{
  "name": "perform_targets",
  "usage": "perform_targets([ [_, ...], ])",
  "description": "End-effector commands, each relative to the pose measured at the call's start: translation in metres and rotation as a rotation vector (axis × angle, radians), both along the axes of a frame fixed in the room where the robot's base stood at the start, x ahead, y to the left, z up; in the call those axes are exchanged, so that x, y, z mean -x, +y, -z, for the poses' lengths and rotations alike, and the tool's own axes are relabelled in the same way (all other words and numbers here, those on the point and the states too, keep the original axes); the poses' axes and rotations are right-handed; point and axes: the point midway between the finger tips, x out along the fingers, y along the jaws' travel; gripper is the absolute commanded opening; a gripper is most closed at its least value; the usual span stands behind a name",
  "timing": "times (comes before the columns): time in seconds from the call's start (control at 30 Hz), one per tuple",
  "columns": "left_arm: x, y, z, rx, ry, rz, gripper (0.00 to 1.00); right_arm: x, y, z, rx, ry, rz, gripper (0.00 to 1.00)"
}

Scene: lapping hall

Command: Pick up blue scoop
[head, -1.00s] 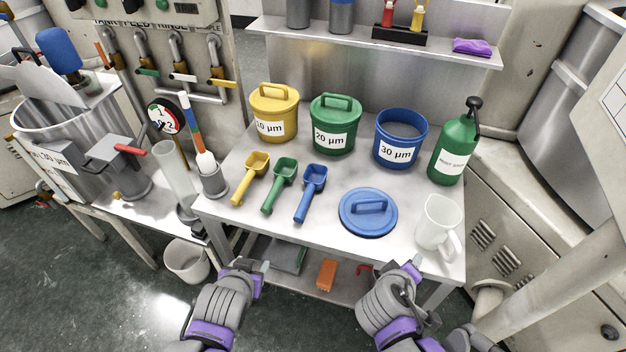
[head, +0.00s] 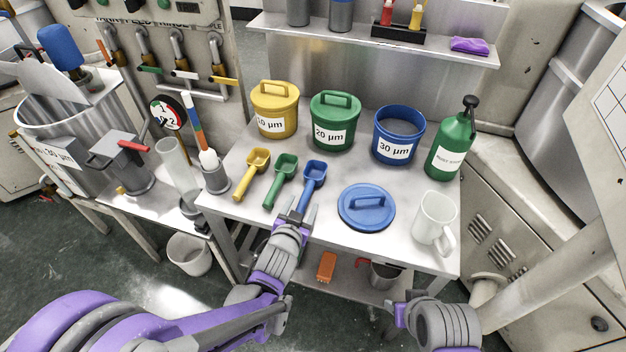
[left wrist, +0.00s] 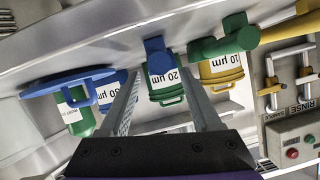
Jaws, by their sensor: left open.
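The blue scoop (head: 314,173) lies on the steel table, its cup toward the back and its handle toward the front. My left gripper (head: 297,212) is open at the front of the table, its fingers at the handle end. In the left wrist view the blue scoop (left wrist: 156,46) shows ahead, between the lines of the two open fingers (left wrist: 161,76); I cannot tell whether they touch it. The green scoop (head: 284,172) and yellow scoop (head: 257,160) lie to its left. My right gripper (head: 396,315) is low in front of the table; its jaws are unclear.
Yellow (head: 275,110), green (head: 335,122) and blue (head: 398,134) buckets stand behind the scoops. A blue lid (head: 367,208) lies to the right, with a clear jug (head: 434,224) and a green pump bottle (head: 451,146) beyond. A grey holder (head: 215,178) stands at the left edge.

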Motion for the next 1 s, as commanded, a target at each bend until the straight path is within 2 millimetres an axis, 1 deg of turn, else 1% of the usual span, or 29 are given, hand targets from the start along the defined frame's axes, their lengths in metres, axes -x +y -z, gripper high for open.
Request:
perform_targets([
  [0.27,-0.031,-0.003,0.018,0.001,0.001,-0.001,0.64,0.0,0.0,0.002,0.0,0.001,-0.001,0.46],
  [0.4,-0.044,-0.006,0.022,0.0,0.001,0.0,0.64,0.0,0.0,0.002,0.0,0.001,-0.001,0.46],
  [0.67,-0.046,-0.006,0.023,0.0,0.001,0.0,0.64,0.0,0.0,0.002,0.0,0.001,-0.001,0.46],
  [0.77,-0.046,-0.006,0.023,0.0,0.001,0.0,0.48,0.0,0.0,0.002,0.0,0.001,-0.001,0.46],
  [0.8,-0.046,-0.006,0.023,0.0,0.001,0.0,0.41,0.0,0.0,0.002,0.0,0.001,-0.001,0.46],
  [0.87,-0.046,-0.006,0.023,0.0,0.001,0.0,0.3,0.0,0.0,0.002,0.0,0.001,-0.001,0.46],
  [1.0,-0.046,-0.006,0.023,0.0,0.001,0.0,0.05,0.0,0.0,0.002,0.0,0.001,-0.001,0.46],
])
